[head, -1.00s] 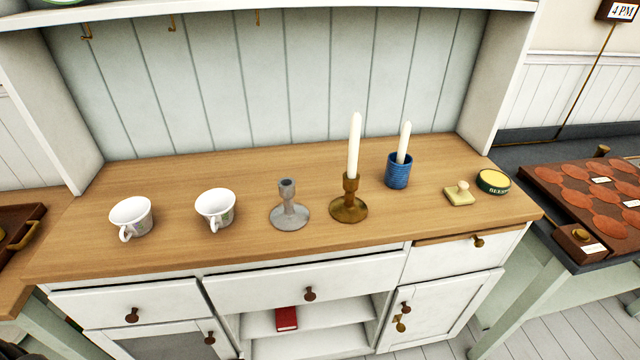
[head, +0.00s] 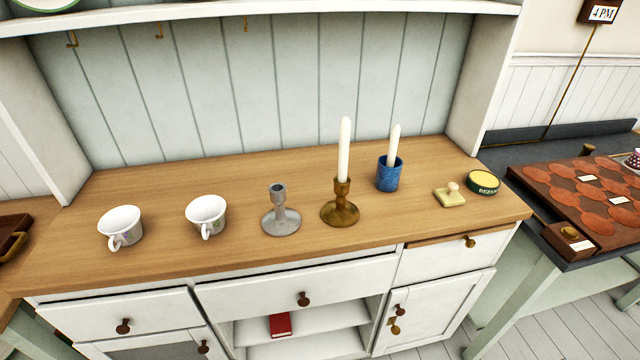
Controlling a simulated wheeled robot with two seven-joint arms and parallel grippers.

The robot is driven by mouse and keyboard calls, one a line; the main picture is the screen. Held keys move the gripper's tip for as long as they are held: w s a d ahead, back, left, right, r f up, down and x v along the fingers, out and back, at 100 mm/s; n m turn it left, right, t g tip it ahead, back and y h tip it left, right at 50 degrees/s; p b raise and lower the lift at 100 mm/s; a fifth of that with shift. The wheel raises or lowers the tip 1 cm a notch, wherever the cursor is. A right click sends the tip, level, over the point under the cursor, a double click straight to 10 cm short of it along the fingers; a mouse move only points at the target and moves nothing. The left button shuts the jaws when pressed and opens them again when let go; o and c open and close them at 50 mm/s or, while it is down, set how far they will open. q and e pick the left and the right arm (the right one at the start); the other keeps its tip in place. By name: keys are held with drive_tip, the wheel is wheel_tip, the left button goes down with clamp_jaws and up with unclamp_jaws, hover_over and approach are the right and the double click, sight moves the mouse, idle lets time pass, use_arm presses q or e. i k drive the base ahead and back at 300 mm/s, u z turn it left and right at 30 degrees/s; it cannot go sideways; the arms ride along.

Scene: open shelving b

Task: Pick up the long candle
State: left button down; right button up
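In the head view, a long white candle (head: 344,150) stands upright in a brass candlestick (head: 340,206) on the wooden counter. A second white candle (head: 394,142), whose lower part is hidden, stands in a blue ribbed cup (head: 389,175) just to the right and a little farther back. A grey candlestick (head: 280,214) without a candle stands to the left of the brass one. Neither of my grippers is in view.
Two white cups (head: 120,227) (head: 206,215) stand on the counter's left. A yellowish block with a knob (head: 450,195) and a round tin (head: 483,183) are at its right end. The wooden counter (head: 250,185) has clear room; a shelf (head: 270,10) overhangs it.

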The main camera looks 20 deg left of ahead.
sight(396, 129)
drive_tip(key=z, duration=1.8)
drive_tip(key=i, duration=0.75)
drive_tip(key=u, duration=2.75)
